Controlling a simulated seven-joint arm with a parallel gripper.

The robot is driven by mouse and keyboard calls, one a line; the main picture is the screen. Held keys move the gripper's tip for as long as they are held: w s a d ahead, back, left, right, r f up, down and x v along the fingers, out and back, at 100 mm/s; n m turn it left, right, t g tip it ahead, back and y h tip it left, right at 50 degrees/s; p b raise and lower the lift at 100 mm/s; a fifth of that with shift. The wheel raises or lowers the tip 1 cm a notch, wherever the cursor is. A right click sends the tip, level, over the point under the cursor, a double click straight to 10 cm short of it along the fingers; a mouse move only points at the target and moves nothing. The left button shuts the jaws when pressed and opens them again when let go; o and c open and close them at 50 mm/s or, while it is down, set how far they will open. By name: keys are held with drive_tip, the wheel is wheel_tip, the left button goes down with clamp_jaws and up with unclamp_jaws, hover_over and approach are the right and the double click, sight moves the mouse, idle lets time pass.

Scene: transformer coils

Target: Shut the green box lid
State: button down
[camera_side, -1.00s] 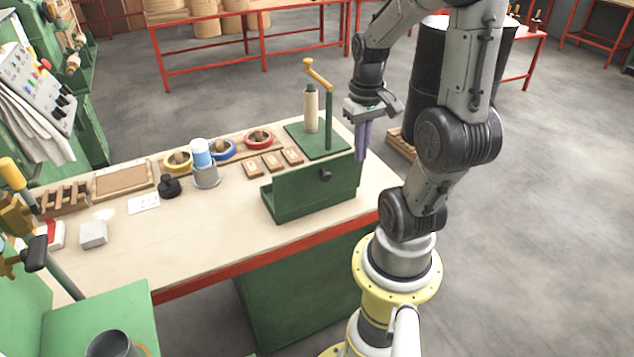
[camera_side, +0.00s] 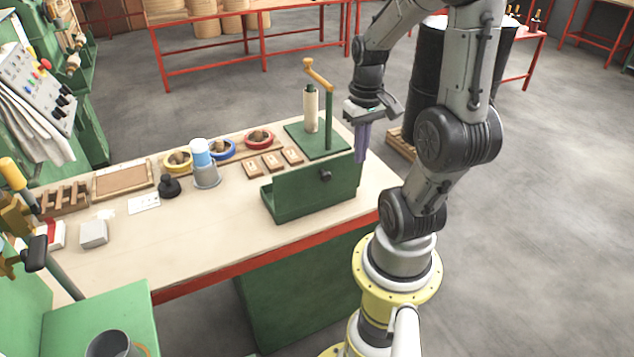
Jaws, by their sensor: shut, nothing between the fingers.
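The green box (camera_side: 285,210) sits at the right end of the workbench, near its front edge. Its lid appears to be the green panel (camera_side: 300,187) with a black knob, which stands steeply upright; the exact lid angle and hinge are hard to tell. My gripper (camera_side: 362,160) points down with its purple fingers together and empty. It is at the right end of the panel, by its upper right corner. I cannot tell whether the fingers touch the panel.
A green winding stand (camera_side: 328,125) with a yellow handle stands right behind the box. The bench top (camera_side: 220,225) left of the box is clear.

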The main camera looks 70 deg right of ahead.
sight(359, 167)
drive_tip(key=shift+f, duration=2.4)
drive_tip(key=shift+w, duration=0.1)
drive_tip(key=w+d, duration=0.4)
drive_tip(key=shift+d, duration=0.15)
drive_tip(key=shift+w+r, duration=0.1)
idle(0.6)
wheel_tip(359, 167, up, 8)
idle(0.7)
idle(0.3)
